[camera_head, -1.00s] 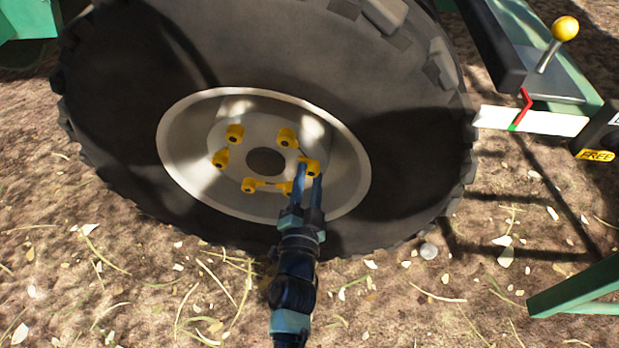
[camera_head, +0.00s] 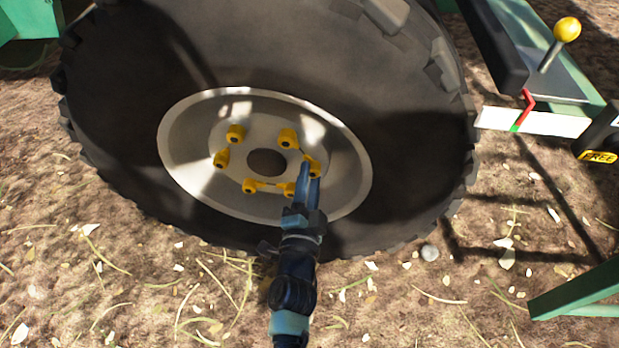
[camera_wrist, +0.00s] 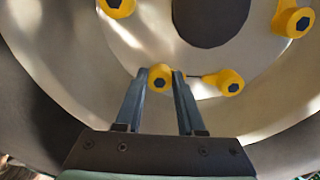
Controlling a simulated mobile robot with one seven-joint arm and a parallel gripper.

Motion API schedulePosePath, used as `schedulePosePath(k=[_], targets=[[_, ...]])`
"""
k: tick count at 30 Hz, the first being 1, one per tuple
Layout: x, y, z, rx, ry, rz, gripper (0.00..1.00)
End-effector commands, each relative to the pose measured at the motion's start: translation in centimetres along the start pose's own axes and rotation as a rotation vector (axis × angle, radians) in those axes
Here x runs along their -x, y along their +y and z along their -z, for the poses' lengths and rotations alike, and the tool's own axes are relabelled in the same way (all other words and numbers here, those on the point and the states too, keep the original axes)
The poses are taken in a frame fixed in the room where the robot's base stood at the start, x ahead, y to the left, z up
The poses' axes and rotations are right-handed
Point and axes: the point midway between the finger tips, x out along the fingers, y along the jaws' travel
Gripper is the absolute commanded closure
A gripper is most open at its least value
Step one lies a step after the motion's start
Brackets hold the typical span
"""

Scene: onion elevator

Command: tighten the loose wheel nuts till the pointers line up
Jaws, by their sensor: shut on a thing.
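Yellow wheel nuts with pointers sit in a ring around the dark hub hole (camera_head: 267,162) of the wheel rim (camera_head: 190,185). My gripper (camera_head: 313,172) is shut on the right-hand nut (camera_head: 317,163), which its fingers partly hide. In the wrist view my gripper (camera_wrist: 161,76) has one finger on each side of this nut (camera_wrist: 160,72). A neighbouring nut (camera_wrist: 229,82) has its pointer toward the held one. Other nuts show at upper right (camera_head: 288,137), upper left (camera_head: 235,133), left (camera_head: 221,159) and bottom (camera_head: 250,186). One bottom nut (camera_head: 287,189) is close beside my fingers.
The big black tyre (camera_head: 300,60) surrounds the rim. A green frame with a yellow-knobbed lever (camera_head: 566,29) and a white plate (camera_head: 550,123) stands at right. A green leg (camera_head: 580,288) is at lower right. Straw-strewn ground (camera_head: 130,285) lies below.

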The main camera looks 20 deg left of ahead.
Motion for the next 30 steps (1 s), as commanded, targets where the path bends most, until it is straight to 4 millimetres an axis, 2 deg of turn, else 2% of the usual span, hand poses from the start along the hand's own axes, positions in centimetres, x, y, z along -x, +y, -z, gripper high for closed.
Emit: schedulePosePath(k=[3, 4, 9, 20, 26, 30], targets=[[0.1, 0.1, 0.0, -0.004, 0.000, -0.001, 1.00], [0.1, 0.1, 0.0, -0.004, 0.000, -0.001, 0.60], [0.0, 0.0, 0.0, -0.002, 0.000, -0.001, 0.32], [0.4, 0.1, -0.1, -0.001, -0.001, -0.001, 0.32], [2.9, 0.1, -0.1, -0.001, -0.002, -0.002, 0.32], [5.7, 0.0, -0.1, 0.000, -0.004, -0.002, 0.32]])
